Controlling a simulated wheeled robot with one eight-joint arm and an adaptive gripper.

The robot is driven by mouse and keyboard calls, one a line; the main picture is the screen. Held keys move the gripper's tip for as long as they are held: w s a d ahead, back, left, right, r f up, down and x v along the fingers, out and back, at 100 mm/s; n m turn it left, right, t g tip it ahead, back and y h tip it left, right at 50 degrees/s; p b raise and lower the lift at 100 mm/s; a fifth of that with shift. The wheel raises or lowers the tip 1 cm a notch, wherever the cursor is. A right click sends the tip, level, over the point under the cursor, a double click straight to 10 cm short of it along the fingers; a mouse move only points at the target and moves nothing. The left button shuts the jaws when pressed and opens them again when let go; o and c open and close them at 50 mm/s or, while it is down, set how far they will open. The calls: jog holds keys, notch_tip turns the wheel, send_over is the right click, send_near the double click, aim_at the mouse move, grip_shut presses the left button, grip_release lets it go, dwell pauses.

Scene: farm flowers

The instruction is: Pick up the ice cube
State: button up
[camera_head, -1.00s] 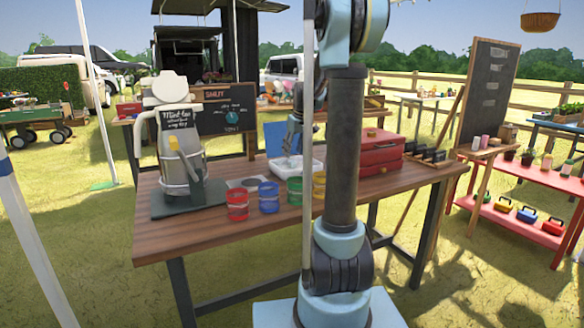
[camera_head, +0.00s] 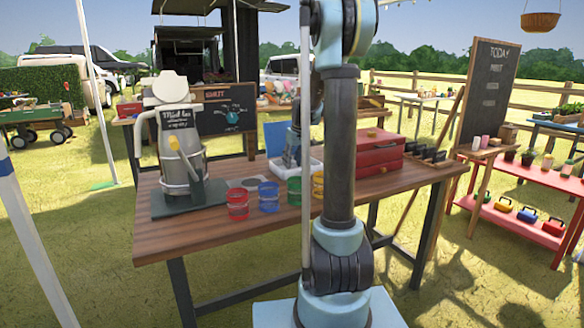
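My gripper (camera_head: 291,160) is down at the white tray (camera_head: 277,172) on the wooden table, behind my arm's column. It is small and dark in this view, and its fingers are partly hidden, so I cannot tell whether it is open or shut. I cannot make out an ice cube; the tray's inside is mostly covered by my gripper and arm.
Red (camera_head: 237,205), blue (camera_head: 269,197), green (camera_head: 294,192) and yellow (camera_head: 318,184) cups stand along the front of the wooden table (camera_head: 215,232). A metal dispenser (camera_head: 180,160) stands left, and a red box (camera_head: 378,152) right. Bare tabletop shows front left.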

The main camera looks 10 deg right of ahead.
aim_at(293, 161)
jog(key=c, duration=0.4)
notch_tip(293, 161, up, 10)
jog(key=shift+r, duration=0.1)
dwell(0.5)
